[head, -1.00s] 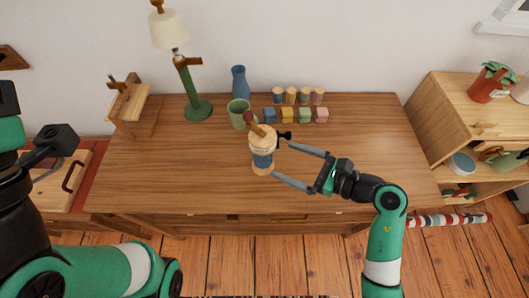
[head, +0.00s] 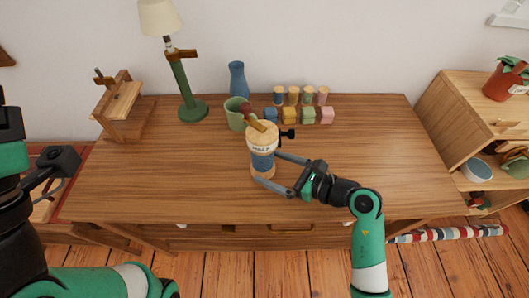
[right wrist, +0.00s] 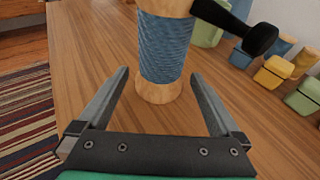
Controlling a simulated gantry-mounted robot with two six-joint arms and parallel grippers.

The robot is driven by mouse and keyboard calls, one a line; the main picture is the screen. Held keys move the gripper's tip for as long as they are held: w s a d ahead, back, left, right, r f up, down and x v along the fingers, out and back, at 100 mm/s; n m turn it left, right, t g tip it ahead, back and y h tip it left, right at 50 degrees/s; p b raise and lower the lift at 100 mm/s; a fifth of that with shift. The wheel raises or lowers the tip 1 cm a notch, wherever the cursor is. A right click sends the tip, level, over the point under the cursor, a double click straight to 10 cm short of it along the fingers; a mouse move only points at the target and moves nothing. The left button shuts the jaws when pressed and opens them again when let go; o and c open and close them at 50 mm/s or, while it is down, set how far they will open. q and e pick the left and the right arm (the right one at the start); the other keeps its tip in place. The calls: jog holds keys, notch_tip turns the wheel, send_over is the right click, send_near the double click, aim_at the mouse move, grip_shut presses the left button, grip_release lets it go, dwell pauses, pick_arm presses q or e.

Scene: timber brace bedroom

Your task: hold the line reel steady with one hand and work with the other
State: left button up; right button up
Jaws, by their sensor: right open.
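The line reel (head: 263,163) stands upright on the desk, with pale wooden ends, blue line around its middle, a brown handle on top and a black knob at its side. It also shows in the right wrist view (right wrist: 165,48), its top cut off. My right gripper (head: 268,168) is open, with its fingertips low at the reel, one to each side; in the right wrist view (right wrist: 160,76) gaps show between fingers and reel. My left arm is at the left edge; a dark part of its gripper (head: 62,161) shows, far from the reel, its fingers not clear.
A green mug (head: 235,115) stands close behind the reel. A blue vase (head: 237,80), a green lamp (head: 184,88) and several small coloured blocks and spools are along the desk's back. A wooden stand (head: 122,105) is at the left. The desk's right side (head: 380,150) is clear.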

jog(key=shift+b+x, duration=0.35)
jog(key=shift+x, duration=0.9)
jog(key=shift+r, duration=0.1)
jog(key=c, duration=1.2)
jog(key=shift+c, duration=0.2)
